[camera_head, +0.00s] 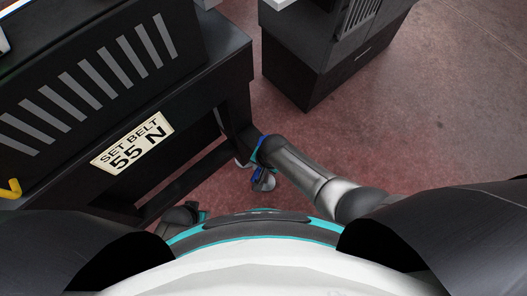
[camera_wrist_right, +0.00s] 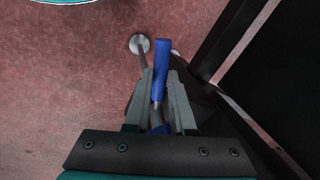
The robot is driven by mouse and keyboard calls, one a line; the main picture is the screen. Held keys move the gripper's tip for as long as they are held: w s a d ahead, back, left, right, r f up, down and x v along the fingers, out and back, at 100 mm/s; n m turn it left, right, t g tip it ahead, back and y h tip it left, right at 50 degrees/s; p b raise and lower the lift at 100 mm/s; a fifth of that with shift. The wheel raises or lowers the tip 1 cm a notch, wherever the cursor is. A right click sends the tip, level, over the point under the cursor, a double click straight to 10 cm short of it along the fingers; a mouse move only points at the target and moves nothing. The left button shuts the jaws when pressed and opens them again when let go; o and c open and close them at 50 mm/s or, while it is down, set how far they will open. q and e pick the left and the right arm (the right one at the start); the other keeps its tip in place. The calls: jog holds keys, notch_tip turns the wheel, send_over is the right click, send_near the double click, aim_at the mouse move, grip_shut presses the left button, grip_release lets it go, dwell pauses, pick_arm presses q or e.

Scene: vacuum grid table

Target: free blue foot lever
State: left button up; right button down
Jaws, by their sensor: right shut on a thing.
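The blue foot lever (camera_wrist_right: 162,58) stands up between the two grey fingers of my right gripper (camera_wrist_right: 161,76) in the right wrist view. The fingers are shut on it, and its upper end sticks out past the fingertips. In the head view my right gripper (camera_head: 263,178) is low beside the corner leg of the black machine frame, with a little blue showing. The lever's lower part is mostly hidden. My left gripper's fingers do not show; only a dark part of that arm with teal shows low in the head view.
The black machine (camera_head: 100,75) bears a "SET BELT 55 N" sign (camera_head: 132,143). Another dark cabinet (camera_head: 320,65) stands at the back. The reddish floor (camera_head: 430,110) is clear to the right.

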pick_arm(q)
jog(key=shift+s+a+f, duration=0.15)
pick_arm(e)
jog(key=shift+a+m, duration=0.2)
jog(key=shift+m, duration=0.1)
jog(key=shift+w, duration=0.1)
jog(key=c, duration=0.8)
grip_release()
jog(key=shift+o, duration=0.2)
jog(key=shift+r+p, duration=0.2)
jog(key=shift+p, duration=0.1)
jog(key=shift+d+r+p, duration=0.15)
jog(key=shift+r+p, duration=0.4)
jog(key=shift+r, duration=0.1)
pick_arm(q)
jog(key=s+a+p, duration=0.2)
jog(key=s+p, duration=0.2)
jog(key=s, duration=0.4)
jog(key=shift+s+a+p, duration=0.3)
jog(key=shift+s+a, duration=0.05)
pick_arm(e)
jog(key=shift+s+d+r, duration=0.15)
jog(key=shift+r, duration=0.8)
jog(key=shift+s+d+r, duration=0.1)
jog(key=shift+d+r, duration=0.05)
jog(key=shift+r, duration=0.8)
jog(key=shift+s+d+r, duration=0.15)
jog(key=shift+r, duration=0.8)
